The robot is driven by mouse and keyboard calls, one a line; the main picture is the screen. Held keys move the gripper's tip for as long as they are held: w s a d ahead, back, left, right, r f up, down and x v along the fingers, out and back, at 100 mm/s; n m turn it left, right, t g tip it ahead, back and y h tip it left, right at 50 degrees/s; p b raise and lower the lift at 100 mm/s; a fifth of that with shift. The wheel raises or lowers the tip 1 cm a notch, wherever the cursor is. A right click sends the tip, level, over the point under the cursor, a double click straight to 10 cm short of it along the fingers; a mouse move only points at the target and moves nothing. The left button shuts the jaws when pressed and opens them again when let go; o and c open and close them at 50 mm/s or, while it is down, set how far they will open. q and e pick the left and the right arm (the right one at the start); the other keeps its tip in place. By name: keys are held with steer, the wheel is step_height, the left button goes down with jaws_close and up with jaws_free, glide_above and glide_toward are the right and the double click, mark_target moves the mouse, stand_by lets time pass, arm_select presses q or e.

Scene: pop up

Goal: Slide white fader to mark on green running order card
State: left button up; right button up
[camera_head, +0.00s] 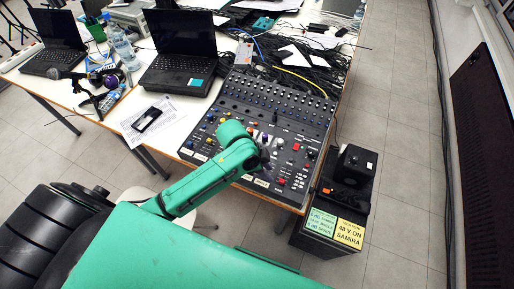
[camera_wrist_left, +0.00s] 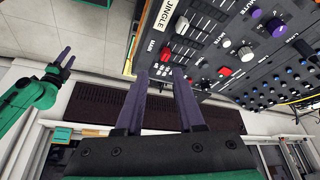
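The green running order card (camera_head: 320,222) lies on top of a black case at the right of the head view; its writing is too small to read surely. The mixing console (camera_head: 228,105) carries rows of knobs and faders. In the left wrist view a white cap (camera_wrist_left: 245,53) sits on the console (camera_wrist_left: 205,42) near a red cap (camera_wrist_left: 225,70); I cannot tell surely that it is the white fader. My left gripper (camera_wrist_left: 160,74) is open and empty, apart from the caps; the head view hides its fingers. My right gripper (camera_wrist_left: 68,57) shows at the left, open and empty.
A yellow card (camera_head: 349,233) lies beside the green one, near a black device (camera_head: 355,164). Laptops (camera_head: 183,45), a bottle (camera_head: 121,45), a phone (camera_head: 147,119) on paper and many cables (camera_head: 305,73) crowd the table. Floor right of the case is clear.

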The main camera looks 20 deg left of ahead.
arm_select(q)
steer(key=w+a+f+m+g, duration=0.2)
steer(key=w+a+m, duration=0.2)
steer(key=a+m, duration=0.15)
steer(key=b+x, duration=0.8)
steer(key=shift+s, duration=0.15)
steer(key=shift+d, duration=0.1)
steer(key=shift+c, duration=0.6)
steer(key=shift+r, duration=0.1)
jaws_close()
